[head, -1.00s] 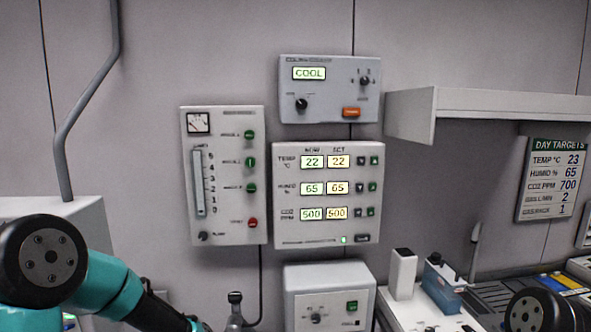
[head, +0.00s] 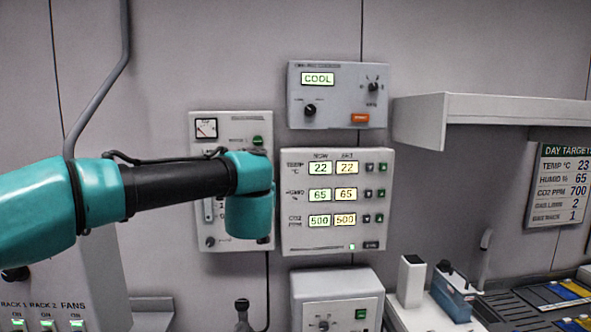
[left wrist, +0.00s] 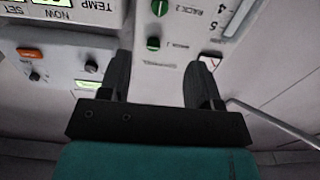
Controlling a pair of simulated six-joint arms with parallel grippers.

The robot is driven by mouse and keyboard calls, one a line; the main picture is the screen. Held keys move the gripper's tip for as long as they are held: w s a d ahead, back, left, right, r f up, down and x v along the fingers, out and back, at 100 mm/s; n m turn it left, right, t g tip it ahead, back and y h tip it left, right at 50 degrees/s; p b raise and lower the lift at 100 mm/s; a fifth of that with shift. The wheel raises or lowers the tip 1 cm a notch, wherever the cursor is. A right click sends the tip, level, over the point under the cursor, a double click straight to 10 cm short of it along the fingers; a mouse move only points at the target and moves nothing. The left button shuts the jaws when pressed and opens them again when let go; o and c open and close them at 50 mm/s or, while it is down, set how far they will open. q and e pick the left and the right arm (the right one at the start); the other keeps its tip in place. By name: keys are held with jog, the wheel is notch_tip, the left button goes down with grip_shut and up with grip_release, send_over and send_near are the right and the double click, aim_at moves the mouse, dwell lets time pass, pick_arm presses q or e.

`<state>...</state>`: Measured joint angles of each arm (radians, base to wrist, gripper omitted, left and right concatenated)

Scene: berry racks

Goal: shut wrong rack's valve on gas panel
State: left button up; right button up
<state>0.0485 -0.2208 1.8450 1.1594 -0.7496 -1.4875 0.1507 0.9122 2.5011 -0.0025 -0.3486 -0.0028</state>
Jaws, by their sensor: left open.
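The gas panel (head: 203,152) is a pale wall box with a gauge and a flow tube. In the head view my left arm covers most of its valves; one green valve knob (head: 258,141) shows above the arm. In the left wrist view, which is upside down, the green Rack 1 valve (left wrist: 153,44) and Rack 2 valve (left wrist: 160,8) show on the panel. My left gripper (left wrist: 162,62) is open and empty, with the Rack 1 valve between and just beyond its fingertips. How each valve is turned is hard to tell. My right gripper is out of view.
The temperature, humidity and CO2 display box (head: 292,238) adjoins the gas panel on the right, with the COOL box (head: 340,102) above. A shelf (head: 480,106) and the day targets board (head: 560,185), whose last line reads 1, are farther right. Rack and fan switches (head: 46,324) are lower left.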

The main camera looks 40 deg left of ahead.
pick_arm(q)
jog(key=shift+s+d+r, duration=0.1)
jog(key=shift+s+r, duration=0.05)
jog(key=shift+r, duration=0.35)
jog(key=x, duration=1.7)
jog(key=shift+a, duration=0.25)
jog(key=shift+f, duration=0.15)
jog(key=shift+c, duration=0.2)
jog(key=c, duration=0.9)
